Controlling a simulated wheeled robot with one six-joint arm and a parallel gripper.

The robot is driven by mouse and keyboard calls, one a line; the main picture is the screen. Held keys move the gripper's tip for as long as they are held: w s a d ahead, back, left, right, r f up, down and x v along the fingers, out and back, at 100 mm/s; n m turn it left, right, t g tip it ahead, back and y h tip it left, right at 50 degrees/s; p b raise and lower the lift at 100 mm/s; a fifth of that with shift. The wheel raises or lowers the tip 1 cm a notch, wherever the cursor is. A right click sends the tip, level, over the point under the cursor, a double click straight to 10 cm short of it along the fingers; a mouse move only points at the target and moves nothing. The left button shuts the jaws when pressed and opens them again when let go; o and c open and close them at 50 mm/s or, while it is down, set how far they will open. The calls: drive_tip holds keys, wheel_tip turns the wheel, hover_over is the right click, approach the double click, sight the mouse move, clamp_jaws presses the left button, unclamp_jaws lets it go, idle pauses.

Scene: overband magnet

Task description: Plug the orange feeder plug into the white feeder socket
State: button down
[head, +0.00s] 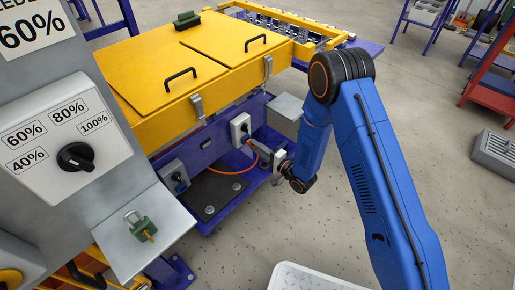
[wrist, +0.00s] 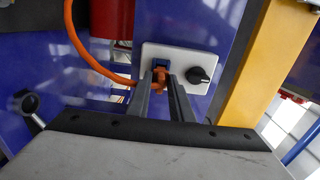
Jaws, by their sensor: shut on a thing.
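My gripper (wrist: 162,88) is shut on the orange feeder plug (wrist: 160,76), whose body shows between the fingertips in the wrist view. The white feeder socket (wrist: 153,51) is a white plate with a blue inlet and a black knob (wrist: 199,75) to its right. The plug is in front of the blue inlet, overlapping its lower part; I cannot tell whether it is seated. An orange cable (wrist: 85,48) loops away to the upper left. In the head view my gripper (head: 253,148) is close to the white socket box (head: 236,121); the plug is too small to make out there.
A yellow machine with lidded covers (head: 185,75) stands above the socket on a blue frame. A grey box with a knob (head: 173,175) is to the left. A yellow post (wrist: 258,70) stands right of the socket. A white tray (head: 300,275) lies at the front.

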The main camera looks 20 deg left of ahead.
drive_tip(key=shift+x, duration=1.05)
drive_tip(key=c, duration=1.5)
unclamp_jaws()
drive_tip(key=shift+v, duration=3.05)
